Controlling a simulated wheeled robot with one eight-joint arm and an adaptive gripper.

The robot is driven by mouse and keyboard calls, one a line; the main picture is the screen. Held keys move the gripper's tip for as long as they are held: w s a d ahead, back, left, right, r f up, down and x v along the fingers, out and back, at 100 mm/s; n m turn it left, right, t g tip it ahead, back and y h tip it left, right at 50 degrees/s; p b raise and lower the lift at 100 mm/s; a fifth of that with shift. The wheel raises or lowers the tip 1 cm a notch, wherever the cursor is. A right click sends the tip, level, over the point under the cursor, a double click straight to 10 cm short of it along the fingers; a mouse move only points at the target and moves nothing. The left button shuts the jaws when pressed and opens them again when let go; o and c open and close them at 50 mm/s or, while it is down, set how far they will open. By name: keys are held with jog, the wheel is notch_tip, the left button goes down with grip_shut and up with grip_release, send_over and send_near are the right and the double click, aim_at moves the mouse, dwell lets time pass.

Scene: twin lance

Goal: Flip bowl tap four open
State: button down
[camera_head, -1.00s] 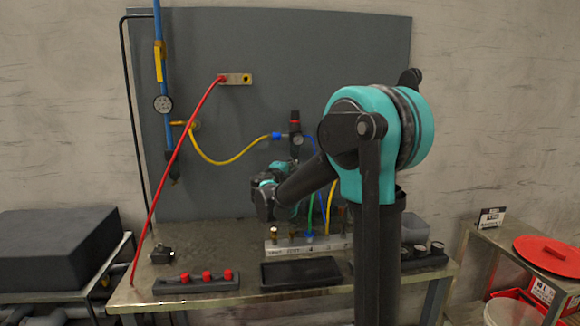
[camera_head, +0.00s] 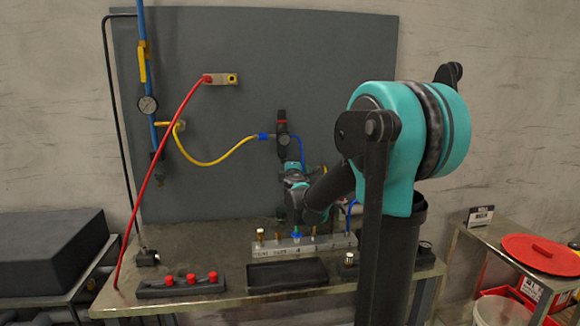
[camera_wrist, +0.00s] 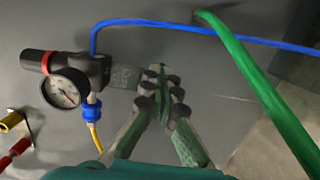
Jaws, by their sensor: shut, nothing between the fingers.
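A pale manifold block (camera_head: 267,252) with a row of brass fittings stands on the bench, and a figure 4 shows near its middle. A blue fitting (camera_head: 297,236) sits above that figure. I cannot make out tap four's lever or its position; my arm covers part of the block. My gripper (camera_wrist: 162,82) is shut and empty in the wrist view. It is in front of the grey board, right of the regulator with the round gauge (camera_wrist: 62,90). The taps are out of the wrist view.
A green hose (camera_wrist: 262,90) and a blue hose (camera_wrist: 160,23) pass close to my gripper. A black tray (camera_head: 287,274) and a dark block with red knobs (camera_head: 180,286) lie on the bench front. A red hose (camera_head: 163,170) hangs at left.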

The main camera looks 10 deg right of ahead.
jog(key=shift+w+d, duration=0.1)
jog(key=shift+d, duration=0.15)
jog(key=n+y, duration=0.1)
jog(key=d+n+y, duration=0.1)
jog(key=y, duration=0.1)
jog(key=w+n+y, duration=0.1)
jog(key=shift+d+y, duration=0.25)
jog(key=shift+y, duration=0.05)
dwell(0.3)
